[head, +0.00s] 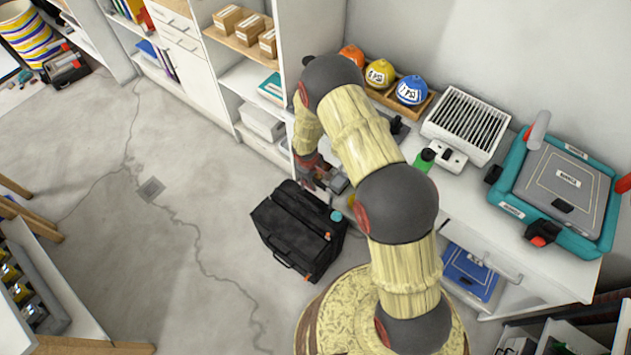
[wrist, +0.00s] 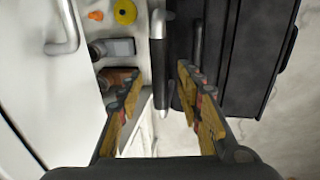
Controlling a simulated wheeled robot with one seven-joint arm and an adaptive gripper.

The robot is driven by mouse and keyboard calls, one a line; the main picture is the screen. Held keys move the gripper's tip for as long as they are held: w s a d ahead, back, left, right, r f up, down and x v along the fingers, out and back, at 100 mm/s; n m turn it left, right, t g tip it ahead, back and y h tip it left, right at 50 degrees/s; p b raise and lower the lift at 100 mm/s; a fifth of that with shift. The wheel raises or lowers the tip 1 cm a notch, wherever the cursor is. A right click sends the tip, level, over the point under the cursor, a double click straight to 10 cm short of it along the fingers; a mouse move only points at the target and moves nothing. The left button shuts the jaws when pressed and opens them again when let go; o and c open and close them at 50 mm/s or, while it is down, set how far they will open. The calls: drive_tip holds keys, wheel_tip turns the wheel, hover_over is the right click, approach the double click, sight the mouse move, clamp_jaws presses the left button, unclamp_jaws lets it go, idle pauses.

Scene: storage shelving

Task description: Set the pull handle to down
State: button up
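A black suitcase (head: 292,240) stands on the floor beside the white workbench, left of my base in the head view. It also shows at the right of the wrist view (wrist: 243,55). A bar with a dark grip and pale ends, which looks like its pull handle (wrist: 157,65), stands out beside the case in the wrist view. My gripper (wrist: 158,78) is open, with one finger on each side of this bar in the picture. I cannot tell whether either finger touches it. In the head view my gripper (head: 318,172) is above the case's far end, partly hidden by my arm.
A white cabinet front with a metal handle (wrist: 66,28) is close on the left in the wrist view. A shelf beside it holds small items, including a yellow one (wrist: 124,11). Open floor (head: 190,260) lies left of the suitcase.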

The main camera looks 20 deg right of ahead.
drive_tip(key=shift+w+f, duration=0.1)
drive_tip(key=shift+f, duration=0.25)
drive_tip(key=shift+c, duration=0.3)
clamp_jaws()
idle(0.5)
